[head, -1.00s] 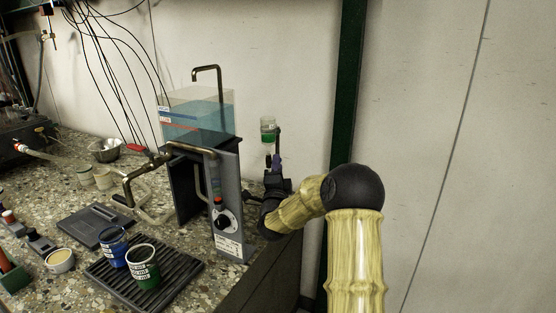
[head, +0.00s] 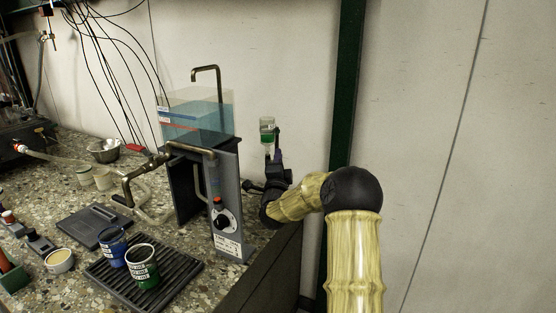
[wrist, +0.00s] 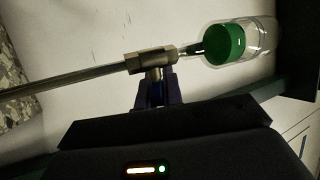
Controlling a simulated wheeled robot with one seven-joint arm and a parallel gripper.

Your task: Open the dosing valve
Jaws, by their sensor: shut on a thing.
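The dosing valve (wrist: 150,61) is a small metal body on a metal pipe in the wrist view. A clear vessel with green liquid (wrist: 224,43) joins its right side. In the head view, my gripper (head: 278,159) is behind the right side of the tank stand, just below the green vessel (head: 267,132). The valve itself is mostly hidden there by my gripper.
A clear water tank (head: 205,112) stands on a dark stand with a dial panel (head: 226,212) left of my gripper. Blue (head: 113,250) and green (head: 143,268) cups stand on a ribbed mat (head: 180,277). The wall is close behind; free space lies right.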

